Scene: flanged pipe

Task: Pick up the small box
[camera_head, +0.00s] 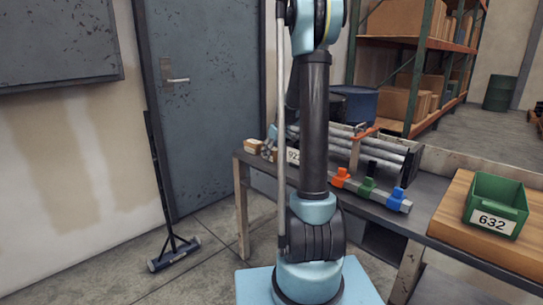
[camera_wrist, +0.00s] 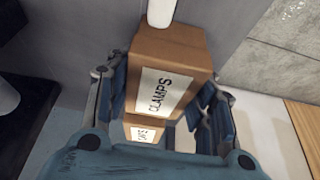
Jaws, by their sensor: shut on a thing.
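The small box (camera_wrist: 170,82) is brown cardboard with a white CLAMPS label, seen close up in the wrist view. My gripper (camera_wrist: 166,90) is shut on it, with one dark finger at each side. A second brown labelled face (camera_wrist: 143,130) shows below it, partly hidden by the gripper; I cannot tell if it is another box. In the head view a small tan box (camera_head: 253,146) shows at the left end of the grey table (camera_head: 408,222). My arm column hides much of that area, and the gripper is not clear there.
Grey pipes (camera_head: 375,150) lie at the back of the table. A green bin (camera_head: 496,205) marked 632 stands on a wooden board at right.

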